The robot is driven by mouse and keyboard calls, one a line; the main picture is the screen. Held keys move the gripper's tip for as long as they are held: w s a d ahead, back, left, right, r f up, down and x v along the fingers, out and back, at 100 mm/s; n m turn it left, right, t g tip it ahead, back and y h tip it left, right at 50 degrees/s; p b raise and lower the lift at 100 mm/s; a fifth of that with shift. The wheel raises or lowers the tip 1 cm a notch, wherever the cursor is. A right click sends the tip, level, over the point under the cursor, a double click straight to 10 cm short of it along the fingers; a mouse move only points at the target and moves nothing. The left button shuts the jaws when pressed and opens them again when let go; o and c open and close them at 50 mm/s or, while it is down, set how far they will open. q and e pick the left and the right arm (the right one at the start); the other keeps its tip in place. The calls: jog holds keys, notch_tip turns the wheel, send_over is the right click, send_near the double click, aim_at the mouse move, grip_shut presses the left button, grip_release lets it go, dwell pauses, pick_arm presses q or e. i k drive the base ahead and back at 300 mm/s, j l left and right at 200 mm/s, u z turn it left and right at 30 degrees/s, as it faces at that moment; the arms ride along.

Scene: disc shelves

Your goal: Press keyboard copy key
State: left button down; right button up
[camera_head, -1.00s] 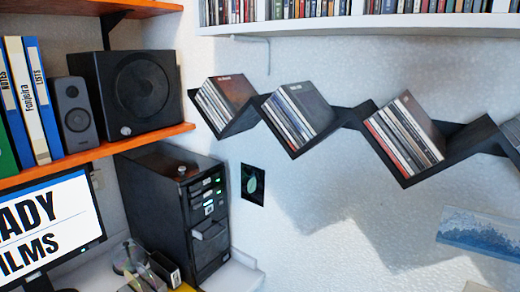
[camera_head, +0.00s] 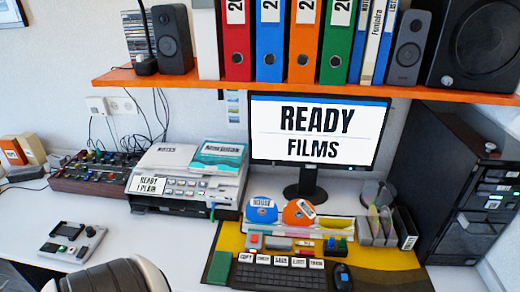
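A black keyboard (camera_head: 280,279) lies on the yellow part of a desk mat, at the bottom centre of the head view. A row of several white-labelled keys runs along its back edge. The leftmost labelled key, the copy key (camera_head: 246,257), appears to read "COPY". The other labels are small and hard to read. A monitor (camera_head: 318,132) behind it shows "READY FILMS".
A dark mouse (camera_head: 342,277) lies right of the keyboard. Blue and orange discs (camera_head: 299,212) stand behind it. A printer-like device (camera_head: 190,180) and a mixer (camera_head: 95,172) stand left. An orange shelf (camera_head: 300,88) overhangs the desk.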

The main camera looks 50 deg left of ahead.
aim_at(244, 258)
jog(key=u, duration=1.25)
